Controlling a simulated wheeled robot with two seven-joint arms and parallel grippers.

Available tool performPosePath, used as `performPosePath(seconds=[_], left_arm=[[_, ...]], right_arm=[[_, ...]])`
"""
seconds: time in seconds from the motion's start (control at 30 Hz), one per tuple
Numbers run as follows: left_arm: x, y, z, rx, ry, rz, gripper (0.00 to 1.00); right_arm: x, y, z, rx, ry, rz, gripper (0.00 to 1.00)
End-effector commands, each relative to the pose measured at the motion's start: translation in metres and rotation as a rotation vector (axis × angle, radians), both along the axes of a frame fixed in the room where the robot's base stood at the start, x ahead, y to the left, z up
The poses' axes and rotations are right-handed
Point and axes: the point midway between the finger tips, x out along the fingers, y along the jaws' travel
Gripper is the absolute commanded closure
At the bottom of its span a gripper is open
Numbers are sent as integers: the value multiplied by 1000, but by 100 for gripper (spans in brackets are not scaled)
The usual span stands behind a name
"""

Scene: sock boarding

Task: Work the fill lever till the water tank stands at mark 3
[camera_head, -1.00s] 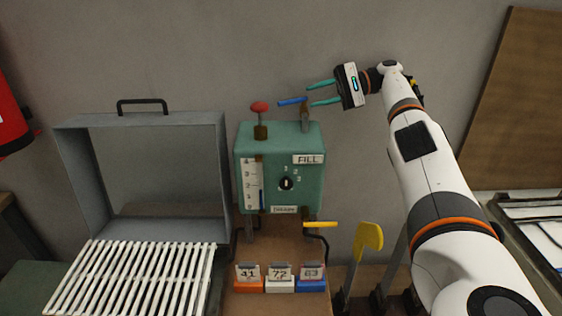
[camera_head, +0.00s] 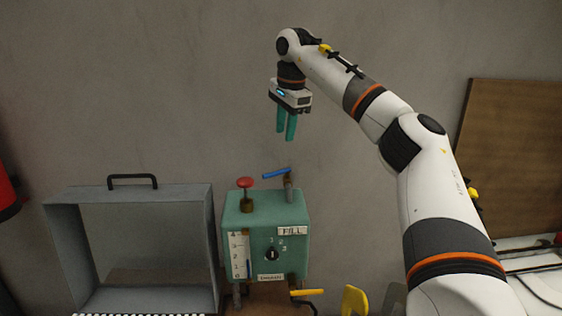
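The green water tank box (camera_head: 290,213) stands at the lower middle of the head view. Its white level gauge (camera_head: 238,256) has a dark blue column low on the scale; the exact mark is too small to read. The blue-handled fill lever (camera_head: 277,173) stands on top at the right, above the FILL label (camera_head: 292,231), its handle pointing left and tilted slightly. My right gripper (camera_head: 285,137) hangs above the lever, fingers pointing down, apart from it. A narrow gap shows between its fingers, and nothing is held. My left gripper is out of view.
A red knob (camera_head: 245,183) stands on the tank's top left. A dial (camera_head: 272,254) is on its front. A yellow handle (camera_head: 306,292) sits below. A grey open box (camera_head: 56,238) stands at left, a brown board (camera_head: 515,150) at right. The wall above is clear.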

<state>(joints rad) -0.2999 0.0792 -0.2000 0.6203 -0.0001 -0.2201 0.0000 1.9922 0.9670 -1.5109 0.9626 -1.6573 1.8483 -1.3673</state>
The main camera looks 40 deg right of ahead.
Motion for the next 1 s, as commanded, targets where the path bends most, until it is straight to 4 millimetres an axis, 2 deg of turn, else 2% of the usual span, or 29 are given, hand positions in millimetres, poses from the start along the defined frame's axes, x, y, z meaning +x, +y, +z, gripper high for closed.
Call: performPosePath(seconds=[0.5,0.7,1.0], left_arm=[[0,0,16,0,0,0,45],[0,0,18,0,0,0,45],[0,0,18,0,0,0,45]], right_arm=[[17,-4,-91,5,5,3,67],[20,-5,-108,4,2,3,67],[21,-5,-111,5,1,3,67]])
